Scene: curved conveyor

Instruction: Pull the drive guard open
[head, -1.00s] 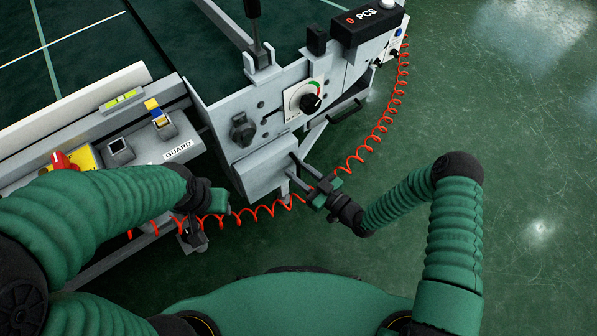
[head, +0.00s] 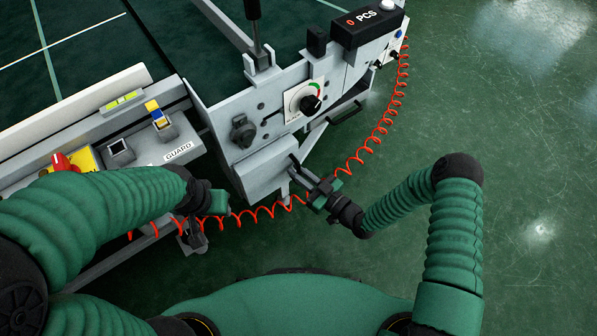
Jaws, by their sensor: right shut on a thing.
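The drive guard (head: 262,168) is a pale grey box-shaped cover low on the conveyor's end, left of the middle in the head view. My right gripper (head: 304,177) is at the guard's lower right edge, shut on part of it. The gripped part is mostly hidden by the fingers. My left gripper (head: 217,202) hangs below the machine's front edge, left of the guard and apart from it. Its fingers are too hidden to tell whether they are open.
A red coiled cable (head: 352,166) loops under the guard, close to both grippers. A dial (head: 311,103), a black handle (head: 346,112) and a PCS counter (head: 366,22) are above. A GUARD label (head: 178,152) is at left. The green floor at right is clear.

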